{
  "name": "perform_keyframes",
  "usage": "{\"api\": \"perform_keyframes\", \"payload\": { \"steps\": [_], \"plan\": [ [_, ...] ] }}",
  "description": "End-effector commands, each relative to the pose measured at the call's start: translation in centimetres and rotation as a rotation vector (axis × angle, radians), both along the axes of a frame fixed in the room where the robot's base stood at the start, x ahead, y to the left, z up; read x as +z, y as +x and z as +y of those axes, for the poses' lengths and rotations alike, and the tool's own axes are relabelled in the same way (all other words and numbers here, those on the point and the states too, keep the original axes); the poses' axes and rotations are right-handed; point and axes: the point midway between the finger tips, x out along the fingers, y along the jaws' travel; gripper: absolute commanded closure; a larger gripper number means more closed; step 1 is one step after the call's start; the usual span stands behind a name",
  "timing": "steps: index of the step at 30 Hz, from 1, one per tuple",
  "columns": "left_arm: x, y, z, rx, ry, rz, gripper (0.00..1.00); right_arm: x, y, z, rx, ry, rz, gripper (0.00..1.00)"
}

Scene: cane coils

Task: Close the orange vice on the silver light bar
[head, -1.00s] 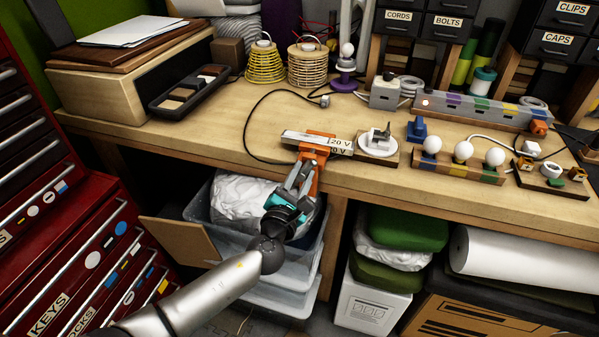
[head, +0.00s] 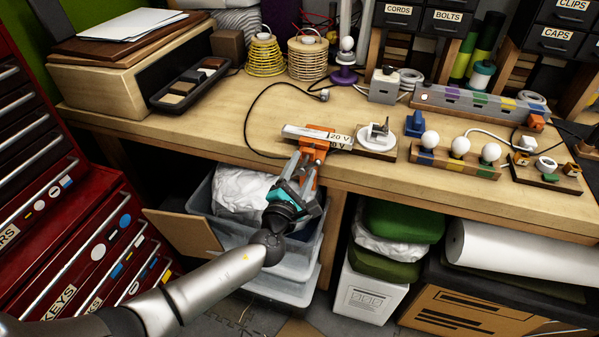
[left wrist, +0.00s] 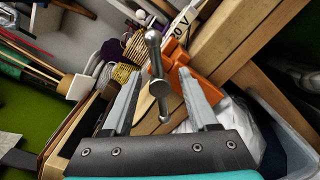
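The orange vice (head: 316,142) is at the front edge of the workbench, its lower part hanging below the edge. The silver light bar (head: 300,131), with a "120 V" label, lies across its top; whether the jaws touch it is too small to tell. In the left wrist view the vice (left wrist: 186,62) and the labelled bar (left wrist: 183,22) show beyond the fingers. My left gripper (head: 298,168) is just in front of the vice. Its fingers (left wrist: 161,88) are open, one on each side of the vice's metal handle (left wrist: 156,66), with visible gaps. My right gripper is not in view.
A white round fitting on a wooden base (head: 376,139) stands close right of the bar. A black cable (head: 247,122) loops left of the vice. Clear plastic bins (head: 206,225) are under the bench below my gripper. The bench front left is clear.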

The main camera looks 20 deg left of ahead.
Motion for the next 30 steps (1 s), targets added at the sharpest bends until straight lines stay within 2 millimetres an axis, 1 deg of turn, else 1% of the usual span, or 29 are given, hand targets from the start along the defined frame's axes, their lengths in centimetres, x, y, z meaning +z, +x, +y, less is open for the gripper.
{"api": "perform_keyframes", "payload": {
  "steps": [8,24,30],
  "plan": [
    [0.0,-0.2,0.0,-0.001,-0.001,0.001,0.4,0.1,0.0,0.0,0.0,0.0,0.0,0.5],
    [0.1,-5.4,0.2,-0.001,0.0,0.002,0.4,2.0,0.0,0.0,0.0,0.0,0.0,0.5],
    [0.0,-6.5,0.2,0.0,0.0,0.0,0.4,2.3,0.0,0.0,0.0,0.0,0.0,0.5]
  ]
}}
